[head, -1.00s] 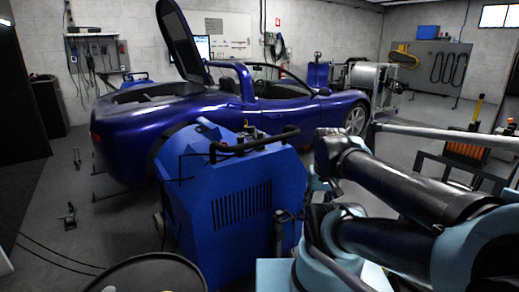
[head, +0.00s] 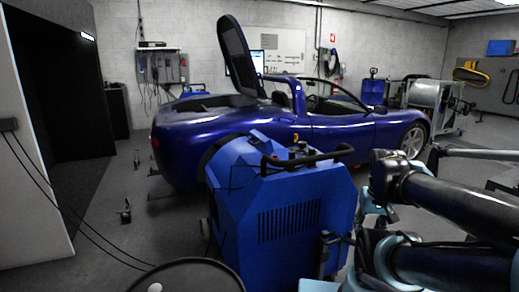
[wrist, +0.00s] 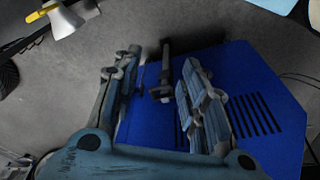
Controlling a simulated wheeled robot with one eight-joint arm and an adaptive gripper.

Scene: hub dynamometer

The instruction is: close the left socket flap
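I cannot make out a left socket flap in either view. A small dark box (head: 9,125) with two hanging black cables is on the pale wall at the far left of the head view. It is too small to tell whether it is a socket or has a flap. In the wrist view, my gripper (wrist: 160,62) is open, its two fingers apart with nothing held between them. Beyond the fingers is the blue machine. The box is far from my arm, across the picture.
The blue machine (head: 275,215) with a black handle stands close in front. A blue sports car (head: 330,130) is behind it. A dark doorway (head: 60,90) lies left. Cables (head: 100,245) cross the floor. Open floor (head: 105,215) lies between wall and car.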

